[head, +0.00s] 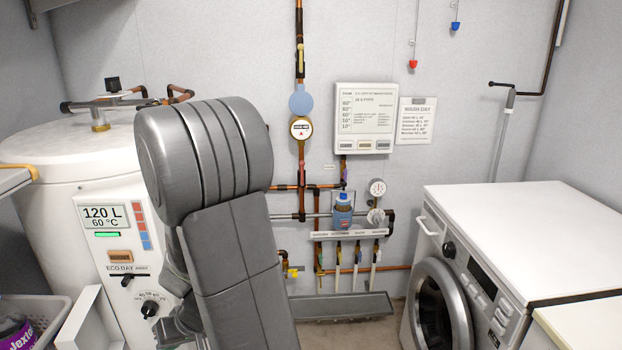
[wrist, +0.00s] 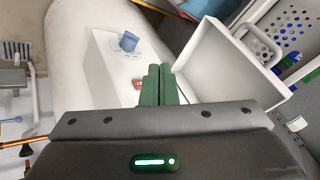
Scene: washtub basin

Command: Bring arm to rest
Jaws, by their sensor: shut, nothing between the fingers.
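My gripper (wrist: 158,84) shows in the wrist view with its two dark green fingers pressed together and nothing between them. It points toward the white water heater's control box (wrist: 112,70), which carries a blue-grey knob (wrist: 129,41). In the head view my grey arm stands folded in front of the heater (head: 100,160), and its upper joint hides part of the tank. The fingertips are hidden behind the arm in the head view. I cannot tell whether the fingers touch anything.
A white open box (wrist: 235,62) lies just right of my fingers in the wrist view. A grey basket (head: 38,312) stands at lower left. A washing machine (head: 520,240) stands at right. Pipes and a water meter (head: 301,128) line the back wall, above a grey floor trough (head: 340,306).

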